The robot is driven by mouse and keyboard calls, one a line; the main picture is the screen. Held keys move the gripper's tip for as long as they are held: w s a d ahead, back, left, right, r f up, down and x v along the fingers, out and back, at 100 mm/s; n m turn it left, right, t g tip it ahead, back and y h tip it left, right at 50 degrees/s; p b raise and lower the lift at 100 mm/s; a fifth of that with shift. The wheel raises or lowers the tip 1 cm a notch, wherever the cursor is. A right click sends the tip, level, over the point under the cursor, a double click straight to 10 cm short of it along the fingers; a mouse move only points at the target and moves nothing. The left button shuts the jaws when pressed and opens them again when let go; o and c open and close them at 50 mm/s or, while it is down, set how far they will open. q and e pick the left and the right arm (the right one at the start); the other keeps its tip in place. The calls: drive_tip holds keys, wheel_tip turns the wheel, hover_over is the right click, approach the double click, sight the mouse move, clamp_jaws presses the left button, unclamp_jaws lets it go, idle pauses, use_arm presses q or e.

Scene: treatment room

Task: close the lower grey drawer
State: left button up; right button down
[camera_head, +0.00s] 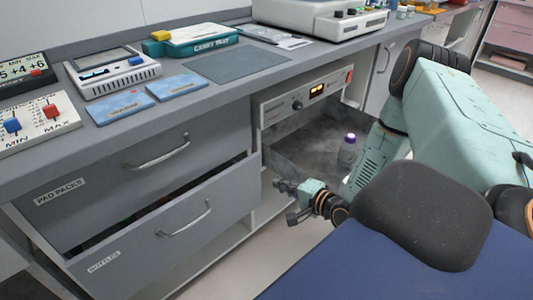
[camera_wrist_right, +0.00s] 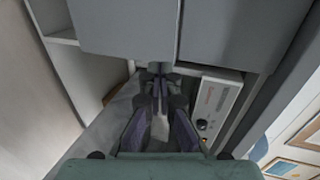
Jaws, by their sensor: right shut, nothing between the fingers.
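The lower grey drawer (camera_head: 160,230), labelled BOTTLES and with a bar handle (camera_head: 184,219), stands partly pulled out. A dark gap shows behind its top edge, and its contents are mostly hidden. The upper grey drawer (camera_head: 140,165), labelled PAD PACKS, is above it. My right gripper (camera_head: 288,202) is shut and empty, to the right of the lower drawer's front and apart from its handle. In the right wrist view my right gripper (camera_wrist_right: 158,72) points towards grey fronts (camera_wrist_right: 124,28); whether it touches them I cannot tell. My left gripper is not in view.
An open metal drawer (camera_head: 300,150) holding a purple-capped bottle (camera_head: 347,150) lies behind my right gripper, under a control panel (camera_head: 306,91). The panel also shows in the wrist view (camera_wrist_right: 213,107). A dark blue surface (camera_head: 350,265) fills the bottom right. The worktop carries several devices.

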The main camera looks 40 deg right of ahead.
drive_tip(key=b, duration=0.5)
approach(246, 166)
wheel_tip(246, 166, down, 3)
drive_tip(key=w, duration=0.2)
drive_tip(key=shift+w+a+r+b, duration=0.1)
drive_tip(key=shift+w+r+b, duration=0.1)
drive_tip(key=shift+w, duration=0.85)
drive_tip(key=shift+w+a+r+b, duration=0.1)
drive_tip(key=shift+w+b, duration=0.1)
drive_tip(key=shift+w, duration=0.85)
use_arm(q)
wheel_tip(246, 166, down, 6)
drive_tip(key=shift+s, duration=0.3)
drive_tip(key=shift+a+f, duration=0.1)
use_arm(e)
drive_tip(key=shift+r, duration=0.1)
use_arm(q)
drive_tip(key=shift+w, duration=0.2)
use_arm(e)
drive_tip(key=shift+w, duration=0.15)
